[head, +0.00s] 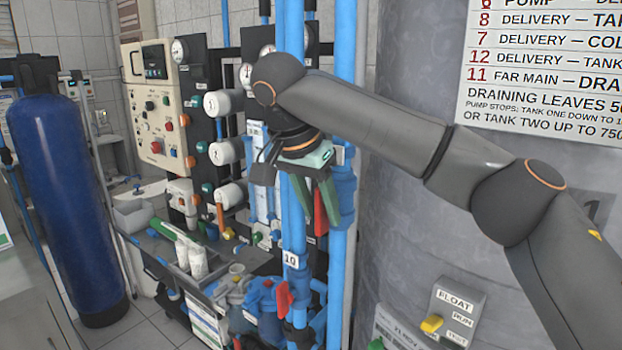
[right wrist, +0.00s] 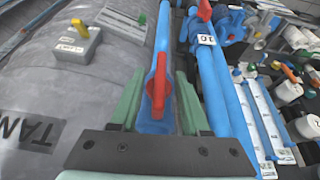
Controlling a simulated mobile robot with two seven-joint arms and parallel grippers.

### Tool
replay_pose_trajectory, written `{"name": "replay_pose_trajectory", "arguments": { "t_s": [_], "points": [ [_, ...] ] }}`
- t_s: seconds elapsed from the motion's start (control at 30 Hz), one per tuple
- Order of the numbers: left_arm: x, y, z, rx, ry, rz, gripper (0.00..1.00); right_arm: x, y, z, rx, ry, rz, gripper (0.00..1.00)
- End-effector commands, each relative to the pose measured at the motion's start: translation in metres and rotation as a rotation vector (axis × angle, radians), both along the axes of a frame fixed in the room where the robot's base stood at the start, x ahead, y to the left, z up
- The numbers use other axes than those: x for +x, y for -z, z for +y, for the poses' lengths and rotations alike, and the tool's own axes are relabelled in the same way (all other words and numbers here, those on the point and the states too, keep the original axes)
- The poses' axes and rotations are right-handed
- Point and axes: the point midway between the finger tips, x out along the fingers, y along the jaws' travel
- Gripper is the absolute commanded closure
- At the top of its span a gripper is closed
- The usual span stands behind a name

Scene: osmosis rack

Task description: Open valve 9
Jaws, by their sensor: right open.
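A red valve lever (right wrist: 158,85) stands on a blue pipe in the right wrist view. It also shows in the head view (head: 320,215), partly behind my fingers. No number tag for it is readable, so I cannot confirm it is valve 9. My right gripper (right wrist: 157,78) is open, its green fingers on either side of the lever with gaps visible. In the head view the right gripper (head: 317,203) points down at this pipe. My left gripper is not in view.
A second red lever (head: 283,298) sits lower, near a tag reading 10 (head: 291,260). A grey float switch box (head: 452,312) is on the tank at right. A control panel (head: 155,105) and a blue cylinder (head: 65,200) stand left. Blue pipes crowd the gripper.

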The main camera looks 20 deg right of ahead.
Motion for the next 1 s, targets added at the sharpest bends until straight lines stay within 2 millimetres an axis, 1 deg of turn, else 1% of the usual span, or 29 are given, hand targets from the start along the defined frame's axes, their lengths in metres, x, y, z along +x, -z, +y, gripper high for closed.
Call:
{"name": "replay_pose_trajectory", "arguments": {
  "t_s": [0.3, 0.43, 0.6, 0.7, 1.0],
  "points": [
    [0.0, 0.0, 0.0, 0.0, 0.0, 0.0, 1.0, -0.015, -0.064, 0.021, -0.001, 0.003, -0.008, 0.54],
    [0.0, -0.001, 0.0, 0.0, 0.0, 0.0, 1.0, -0.021, -0.086, 0.029, -0.001, 0.002, -0.007, 0.54],
    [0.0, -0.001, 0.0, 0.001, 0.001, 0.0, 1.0, -0.024, -0.099, 0.034, -0.001, 0.002, -0.001, 0.54],
    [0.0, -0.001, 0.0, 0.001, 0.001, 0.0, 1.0, -0.025, -0.104, 0.035, -0.001, 0.0, 0.001, 0.54],
    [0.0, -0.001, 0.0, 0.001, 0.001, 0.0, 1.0, -0.025, -0.105, 0.036, 0.0, 0.0, 0.001, 0.54]
  ]
}}
